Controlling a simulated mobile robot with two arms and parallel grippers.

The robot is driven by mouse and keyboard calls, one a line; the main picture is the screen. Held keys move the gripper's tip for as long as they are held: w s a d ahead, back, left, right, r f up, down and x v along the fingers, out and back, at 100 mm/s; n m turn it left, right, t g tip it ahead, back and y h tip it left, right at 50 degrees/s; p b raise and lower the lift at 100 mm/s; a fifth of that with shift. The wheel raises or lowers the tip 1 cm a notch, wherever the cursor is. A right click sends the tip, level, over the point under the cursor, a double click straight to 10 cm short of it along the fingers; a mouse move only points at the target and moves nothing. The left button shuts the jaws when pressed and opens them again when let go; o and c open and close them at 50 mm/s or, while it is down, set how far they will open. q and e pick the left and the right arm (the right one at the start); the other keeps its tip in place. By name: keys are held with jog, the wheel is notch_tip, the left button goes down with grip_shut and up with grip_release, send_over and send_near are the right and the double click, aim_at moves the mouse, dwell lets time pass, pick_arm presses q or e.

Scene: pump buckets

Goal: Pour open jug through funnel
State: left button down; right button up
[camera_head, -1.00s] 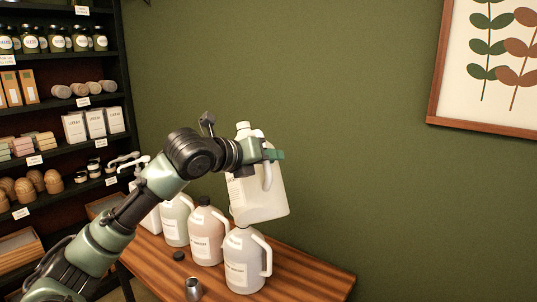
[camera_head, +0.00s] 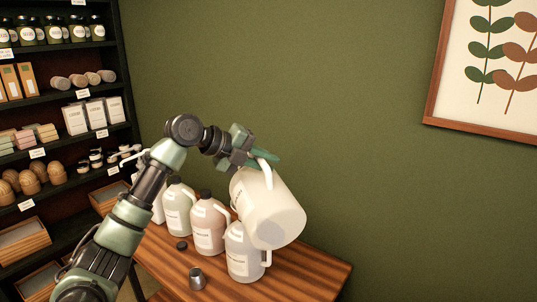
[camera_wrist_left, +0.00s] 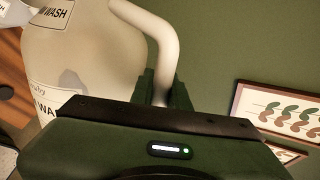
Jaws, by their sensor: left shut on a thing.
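My left gripper (camera_head: 256,154) is shut on the handle of a whitish jug (camera_head: 270,208) and holds it in the air above the table. The jug is tipped steeply, its base toward the right and front and its mouth end toward the left. In the left wrist view its handle (camera_wrist_left: 164,50) rises from between the fingers. A pale jug (camera_head: 243,260) stands upright right below; the held jug hides its top, so I cannot tell whether a funnel sits there or whether liquid flows. A small silver tapered vessel (camera_head: 196,280) stands at the table's front. My right gripper is not in view.
More labelled jugs, a pinkish one (camera_head: 208,228) and a greenish one (camera_head: 177,210), stand in a row to the left on the wooden table (camera_head: 310,275). A dark cap (camera_head: 181,245) lies before them. Shelves (camera_head: 75,95) fill the left. The table's right end is clear.

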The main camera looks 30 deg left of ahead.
pick_arm(q)
jog(key=shift+w+a+f+n+g+h+p, duration=0.3)
jog(key=shift+w+a+f+n+h+p, duration=0.15)
jog(key=shift+f, duration=0.2)
jog(key=shift+w+a+r+p, duration=0.15)
jog(key=shift+a+p, duration=0.1)
jog(key=shift+p, duration=0.15)
jog(key=shift+w+a+n+h+p, duration=0.15)
jog(key=shift+a+n+h+p, duration=0.2)
jog(key=shift+p, duration=0.2)
jog(key=shift+w+a+n+g+p, duration=0.3)
jog(key=shift+w+a+p, duration=0.05)
jog(key=shift+a+p, duration=0.2)
jog(key=shift+f, duration=0.2)
